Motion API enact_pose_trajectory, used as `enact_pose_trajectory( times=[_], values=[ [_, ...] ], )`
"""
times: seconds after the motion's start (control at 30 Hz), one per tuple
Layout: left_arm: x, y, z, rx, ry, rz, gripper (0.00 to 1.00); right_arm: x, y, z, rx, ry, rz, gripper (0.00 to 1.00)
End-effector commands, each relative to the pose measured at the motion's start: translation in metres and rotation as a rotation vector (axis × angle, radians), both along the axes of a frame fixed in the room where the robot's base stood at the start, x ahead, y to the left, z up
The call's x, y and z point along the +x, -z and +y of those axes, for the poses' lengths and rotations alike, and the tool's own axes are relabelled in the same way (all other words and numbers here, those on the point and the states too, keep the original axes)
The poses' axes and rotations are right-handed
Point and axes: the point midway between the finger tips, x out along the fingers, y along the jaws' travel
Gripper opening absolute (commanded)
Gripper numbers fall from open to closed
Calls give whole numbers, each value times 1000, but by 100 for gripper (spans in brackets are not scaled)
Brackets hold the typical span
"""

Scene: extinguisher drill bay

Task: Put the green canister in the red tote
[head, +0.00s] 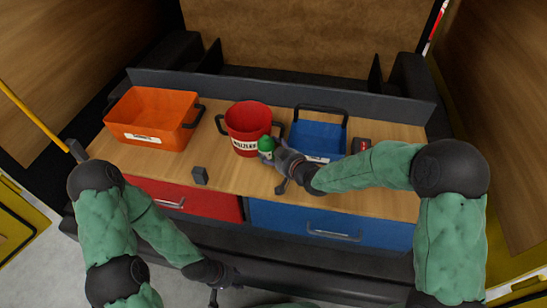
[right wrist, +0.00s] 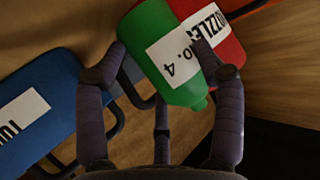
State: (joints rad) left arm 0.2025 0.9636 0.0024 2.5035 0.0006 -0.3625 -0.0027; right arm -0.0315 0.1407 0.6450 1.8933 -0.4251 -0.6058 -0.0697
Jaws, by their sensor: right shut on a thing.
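The green canister (head: 266,145) is in my right gripper (head: 281,156), in front of the red tote's right side. In the right wrist view the canister (right wrist: 158,40) has a white label reading "No. 4", and the fingers close around it. The red tote (head: 247,118) is round, has side handles and a "NOZZLES" label, and stands in the middle of the bench. In the right wrist view the red tote (right wrist: 228,40) is partly hidden behind the canister. My left gripper (head: 225,288) is low in front of the bench, away from the totes; its fingers are too small to judge.
An orange tote (head: 152,108) stands at the left of the bench. A blue tote (head: 318,137) with a raised dark handle stands just right of the red tote. A small dark-red item (head: 361,145) lies right of the blue tote.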

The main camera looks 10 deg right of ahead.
Motion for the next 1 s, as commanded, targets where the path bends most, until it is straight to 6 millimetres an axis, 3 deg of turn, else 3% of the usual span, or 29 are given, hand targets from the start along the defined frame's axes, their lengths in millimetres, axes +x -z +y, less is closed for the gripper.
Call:
enact_pose_trajectory(
  times=[0.1, 0.47, 0.5, 0.57, 1.0],
  values=[
    [0, 6, 0, 0, 0, 0, 40, 0, 19, -1, 1, 2, 2, 23],
    [0, 8, 0, 0, 0, 0, 40, 0, 22, -1, 0, 1, -1, 23],
    [0, 8, 0, 0, 0, 0, 40, -1, 24, -1, 0, 0, 2, 75],
    [0, 7, 0, 0, 0, 0, 40, -1, 23, -1, 0, 0, 2, 92],
    [0, 5, 0, 0, 0, 0, 40, -1, 21, -1, 0, 0, 2, 94]
  ],
)
